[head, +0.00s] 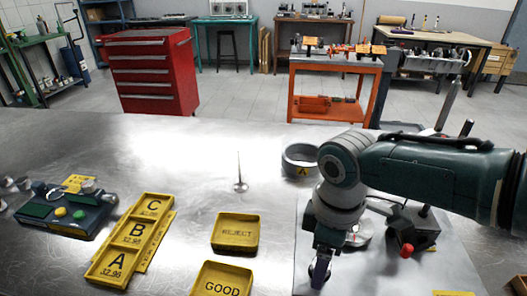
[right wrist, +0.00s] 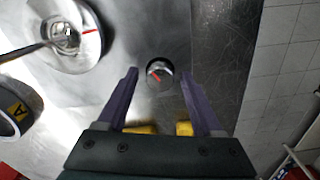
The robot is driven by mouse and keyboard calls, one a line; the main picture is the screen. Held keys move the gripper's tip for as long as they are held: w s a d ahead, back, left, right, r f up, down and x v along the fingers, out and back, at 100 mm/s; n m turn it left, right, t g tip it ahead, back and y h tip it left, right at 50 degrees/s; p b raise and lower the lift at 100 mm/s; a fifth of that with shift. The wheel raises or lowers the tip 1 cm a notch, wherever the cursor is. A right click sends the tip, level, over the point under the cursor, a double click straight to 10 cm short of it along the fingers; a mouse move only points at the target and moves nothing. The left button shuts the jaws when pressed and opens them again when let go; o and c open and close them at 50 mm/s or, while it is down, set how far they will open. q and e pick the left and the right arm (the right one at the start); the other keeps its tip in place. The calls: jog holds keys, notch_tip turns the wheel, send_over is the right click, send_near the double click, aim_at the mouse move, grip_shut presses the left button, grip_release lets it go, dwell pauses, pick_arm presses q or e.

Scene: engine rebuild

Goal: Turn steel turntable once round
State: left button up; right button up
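The steel turntable, a round pale disc with a red mark on its face (right wrist: 85,50), is at the upper left in the right wrist view. A thin shaft reaches over its centre. In the head view a pale disc (head: 361,236) shows partly behind my right arm. My right gripper (head: 320,273) points down over the grey plate (head: 310,215). Its purple fingers (right wrist: 160,72) are spread wide and empty. A small round knob with a red pointer (right wrist: 160,67) lies between the fingertips in the picture; I cannot tell its height gap. My left gripper is out of view.
A grey ring labelled A (head: 300,160) stands behind the plate. A dark block with a red knob (head: 407,249) is right of my gripper. Yellow trays, REJECT (head: 236,232) and GOOD (head: 222,281), are to the left. Bare table lies around the thin spike (head: 240,180).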

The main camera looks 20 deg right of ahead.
jog(key=shift+r, duration=0.35)
notch_tip(320, 180, up, 9)
jog(key=p, duration=0.3)
jog(key=shift+r, duration=0.1)
